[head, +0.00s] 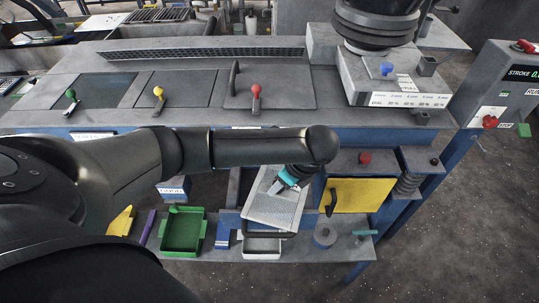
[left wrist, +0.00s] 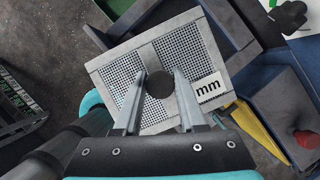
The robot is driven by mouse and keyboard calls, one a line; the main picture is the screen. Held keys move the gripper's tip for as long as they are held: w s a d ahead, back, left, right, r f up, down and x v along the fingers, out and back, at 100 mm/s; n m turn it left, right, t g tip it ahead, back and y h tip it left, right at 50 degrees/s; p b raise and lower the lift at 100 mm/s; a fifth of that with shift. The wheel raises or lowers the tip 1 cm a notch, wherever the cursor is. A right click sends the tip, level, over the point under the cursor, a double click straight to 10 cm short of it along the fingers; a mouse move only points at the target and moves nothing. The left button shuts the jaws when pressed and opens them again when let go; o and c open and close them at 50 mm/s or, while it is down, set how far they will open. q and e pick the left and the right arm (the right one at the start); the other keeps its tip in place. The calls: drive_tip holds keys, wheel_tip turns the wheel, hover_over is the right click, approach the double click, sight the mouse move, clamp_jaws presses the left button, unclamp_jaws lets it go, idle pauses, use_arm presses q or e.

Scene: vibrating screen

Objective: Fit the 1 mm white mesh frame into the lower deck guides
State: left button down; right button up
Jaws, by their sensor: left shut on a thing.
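The white mesh frame (head: 272,213), a light grey perforated panel with a pale rim, hangs tilted at the machine's front, left of the yellow panel. In the left wrist view the mesh frame (left wrist: 112,82) fills the middle, with a white label ending in "mm"; the number is hidden. My left gripper (head: 279,184) comes down over its upper part. In the wrist view both fingers of my left gripper (left wrist: 160,88) close on a dark round knob on the frame's centre bar. The lower deck guides cannot be made out clearly behind the frame and arm. My right gripper is not seen.
A yellow panel (head: 362,196) with a black handle stands close right of the frame. Levers line the machine's top.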

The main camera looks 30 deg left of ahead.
sight(270, 172)
use_arm(q)
drive_tip(key=w+a+r+m+t, duration=0.1)
drive_tip(key=m, duration=0.2)
drive_tip(key=w+a+m+t+h+p, duration=0.1)
drive_tip(key=w+a+m, duration=0.1)
drive_tip(key=m, duration=0.2)
drive_tip(key=w+a+r+m+t+h+p, duration=0.1)
drive_tip(key=m, duration=0.2)
drive_tip(key=shift+w+a+r, duration=0.2)
drive_tip(key=shift+a+r, duration=0.1)
drive_tip(key=shift+r, duration=0.05)
drive_tip(key=shift+w+a+m+t, duration=0.2)
drive_tip(key=shift+m+t, duration=0.1)
drive_tip(key=shift+m, duration=0.4)
drive_tip(key=shift+w+a+f+m+h, duration=0.15)
drive_tip(key=shift+a+f+m+h, duration=0.1)
drive_tip(key=shift+m+h, duration=0.2)
drive_tip(key=f+m+b, duration=0.2)
drive_tip(key=w+a+f+m+h+b, duration=0.1)
drive_tip(key=shift+f+t+b, duration=0.3)
drive_tip(key=shift+f+b, duration=0.05)
drive_tip(key=shift+b, duration=0.05)
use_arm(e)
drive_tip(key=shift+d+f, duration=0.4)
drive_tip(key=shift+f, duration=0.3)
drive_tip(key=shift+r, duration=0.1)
